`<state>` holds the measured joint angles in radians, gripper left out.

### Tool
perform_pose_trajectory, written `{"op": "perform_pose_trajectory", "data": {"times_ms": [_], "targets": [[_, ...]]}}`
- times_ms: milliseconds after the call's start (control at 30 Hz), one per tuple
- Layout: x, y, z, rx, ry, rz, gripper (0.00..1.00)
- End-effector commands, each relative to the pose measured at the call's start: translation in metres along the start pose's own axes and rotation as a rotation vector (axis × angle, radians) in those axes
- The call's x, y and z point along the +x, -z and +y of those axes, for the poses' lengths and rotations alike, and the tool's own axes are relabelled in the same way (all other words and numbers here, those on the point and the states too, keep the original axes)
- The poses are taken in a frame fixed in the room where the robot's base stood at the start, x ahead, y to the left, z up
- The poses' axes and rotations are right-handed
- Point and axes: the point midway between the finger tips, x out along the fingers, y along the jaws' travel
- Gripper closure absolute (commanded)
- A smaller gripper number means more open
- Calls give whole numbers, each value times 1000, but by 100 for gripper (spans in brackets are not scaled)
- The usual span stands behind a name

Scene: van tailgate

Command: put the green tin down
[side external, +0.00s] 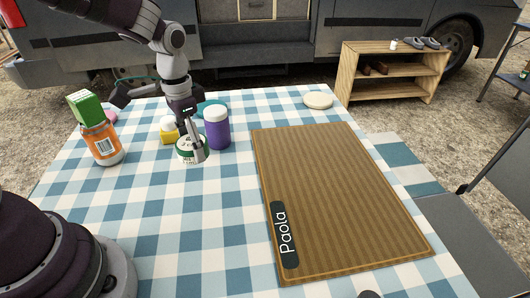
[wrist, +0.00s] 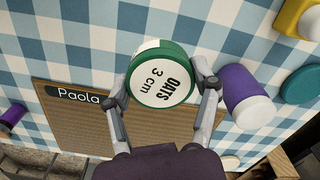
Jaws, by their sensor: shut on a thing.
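Close right of the tin stands a purple jar (side external: 217,133) with a white lid. Behind are a yellow item (side external: 169,135) and a teal round thing (side external: 210,105). A pale disc (side external: 318,100) lies behind the clear mat.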

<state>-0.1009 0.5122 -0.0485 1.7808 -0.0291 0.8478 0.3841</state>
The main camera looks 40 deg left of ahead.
Motion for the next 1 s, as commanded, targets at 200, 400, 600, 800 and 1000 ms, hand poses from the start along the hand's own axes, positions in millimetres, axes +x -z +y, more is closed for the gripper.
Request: {"op": "perform_pose_trajectory", "data": {"times_ms": [200,400,600,800,1000], "targets": [[5,-22,-70,-273,5,-1,76],[39,-27,-78,-308,2,-8,76],[76,-27,-77,-305,2,-6,76],[86,-26,-78,-304,5,-1,76],[88,-26,-78,-304,5,-2,76]]}}
